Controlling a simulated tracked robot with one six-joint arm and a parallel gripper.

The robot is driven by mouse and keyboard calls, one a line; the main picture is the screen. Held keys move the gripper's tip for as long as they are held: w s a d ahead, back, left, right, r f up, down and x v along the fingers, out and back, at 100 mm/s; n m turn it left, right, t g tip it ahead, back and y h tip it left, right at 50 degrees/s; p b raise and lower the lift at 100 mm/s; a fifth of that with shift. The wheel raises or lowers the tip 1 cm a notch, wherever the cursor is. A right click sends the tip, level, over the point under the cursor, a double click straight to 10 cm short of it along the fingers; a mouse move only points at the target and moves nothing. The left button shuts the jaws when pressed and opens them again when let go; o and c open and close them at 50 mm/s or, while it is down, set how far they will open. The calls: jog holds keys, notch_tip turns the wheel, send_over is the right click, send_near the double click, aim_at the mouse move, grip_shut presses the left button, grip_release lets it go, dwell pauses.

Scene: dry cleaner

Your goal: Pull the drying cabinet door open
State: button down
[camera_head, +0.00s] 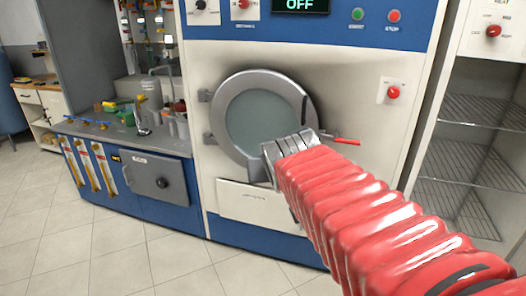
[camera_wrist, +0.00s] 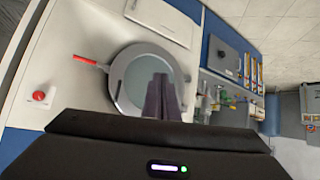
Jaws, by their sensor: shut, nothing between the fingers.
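The drying cabinet (camera_head: 426,140) appears to be the tall pale unit at the right edge of the head view. Wire shelves (camera_head: 462,165) show inside it, and a red knob (camera_head: 493,31) sits on its upper panel. I cannot make out a door or handle on it; its right side is cut off. My gripper (camera_wrist: 161,80) is shut and empty in the wrist view, its dark fingers together in front of the round machine door. In the head view my red-sleeved arm hides the fingers. The gripper is left of the cabinet, apart from it.
The blue and white cleaning machine (camera_head: 228,194) has a round glass door (camera_head: 262,121), a red lever (camera_head: 347,141) and a red button (camera_head: 393,92). A counter (camera_head: 172,146) with bottles and tools stands left. The tiled floor (camera_head: 150,264) in front is clear.

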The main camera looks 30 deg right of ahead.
jog(key=s+a+f+n+g+y, duration=0.1)
jog(key=s+a+f, duration=0.2)
jog(key=a, duration=0.3)
jog(key=s+a+f+n+g+y, duration=0.1)
jog(key=s+a+f+n+y, duration=0.1)
jog(key=s+a, duration=0.4)
jog(key=s+a+f+n+g+y, duration=0.1)
jog(key=s+a+f+n+y, duration=0.1)
jog(key=s+a+f, duration=0.2)
jog(key=a+f, duration=0.1)
jog(key=a, duration=0.1)
jog(key=shift+s+a, duration=0.15)
jog(key=shift+a, duration=0.2)
